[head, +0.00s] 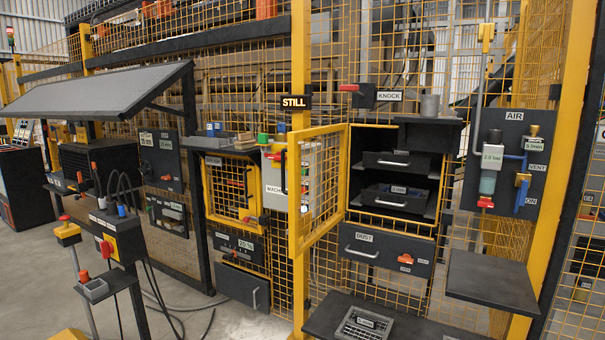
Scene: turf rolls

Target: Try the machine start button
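A pale grey box (273,183) with a label that reads "MACH…" stands behind the open yellow mesh door (318,190). The door's post hides the label's end and part of the box. A red handle (275,156) shows on it, and a green cap (263,138) shows at its top. I cannot tell which part is a start button. A lit sign (294,102) above reads "STILL". At the left, a yellow box with a red knob (67,231) stands on a pole, near a yellow-fronted control box (107,246). Neither of my grippers is in view.
Open dark drawers (398,162) sit in the cabinet behind the door. A dark shelf (490,281) juts out at the right, and a low shelf holds a grey tray (364,325). Cables lie on the floor at the left. An air panel (508,165) hangs at the right.

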